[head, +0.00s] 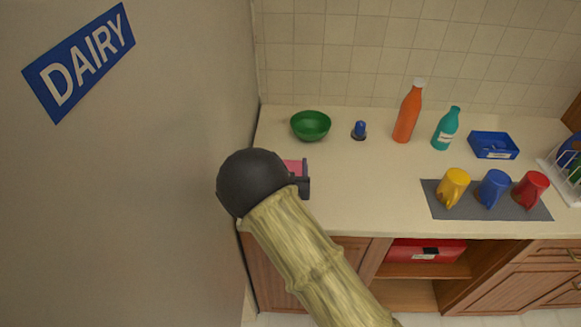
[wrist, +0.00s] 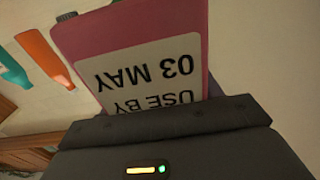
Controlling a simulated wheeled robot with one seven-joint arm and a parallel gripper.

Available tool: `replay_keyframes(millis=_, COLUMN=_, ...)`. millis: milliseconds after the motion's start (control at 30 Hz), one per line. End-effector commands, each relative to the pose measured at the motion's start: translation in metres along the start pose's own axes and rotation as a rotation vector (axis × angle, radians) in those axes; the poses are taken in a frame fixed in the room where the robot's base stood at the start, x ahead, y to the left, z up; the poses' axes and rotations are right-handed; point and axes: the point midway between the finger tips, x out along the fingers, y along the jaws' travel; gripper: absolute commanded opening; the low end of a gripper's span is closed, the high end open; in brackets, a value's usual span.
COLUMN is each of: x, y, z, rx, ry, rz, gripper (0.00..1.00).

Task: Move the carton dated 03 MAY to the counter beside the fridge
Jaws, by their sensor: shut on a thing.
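The pink carton (wrist: 185,22) has a white label reading "USE BY 03 MAY", upside down in the wrist view. My gripper (wrist: 170,118) is shut on it. In the head view a small pink part of the carton (head: 293,167) shows beside my dark gripper (head: 303,182); the rest is hidden behind my wrist. The gripper is over the left part of the pale counter (head: 350,190), next to the fridge side. The fridge (head: 130,200) is the large grey surface on the left with a blue DAIRY sign (head: 80,62). I cannot tell whether the carton touches the counter.
A green bowl (head: 310,126), a blue stopper-like item (head: 359,130), an orange bottle (head: 408,112) and a teal bottle (head: 446,129) stand behind. A blue tray (head: 493,145), cups on a grey mat (head: 488,213) and a rack (head: 567,165) are right. Counter between gripper and mat is clear.

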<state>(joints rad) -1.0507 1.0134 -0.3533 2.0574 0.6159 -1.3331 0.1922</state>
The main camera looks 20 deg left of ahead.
Motion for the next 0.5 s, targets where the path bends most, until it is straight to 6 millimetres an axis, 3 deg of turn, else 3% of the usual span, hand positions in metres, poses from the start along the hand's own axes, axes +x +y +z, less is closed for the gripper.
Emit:
replay_keyframes(millis=33, x=-0.004, y=0.001, z=0.0139, rx=-0.014, ry=-0.029, rz=-0.001, gripper=0.67)
replay_keyframes(millis=133, x=-0.0044, y=0.001, z=0.015, rx=-0.014, ry=-0.031, rz=-0.001, gripper=0.85)
replay_keyframes(millis=500, x=-0.0054, y=0.0006, z=0.0139, rx=-0.016, ry=-0.034, rz=-0.002, gripper=0.85)
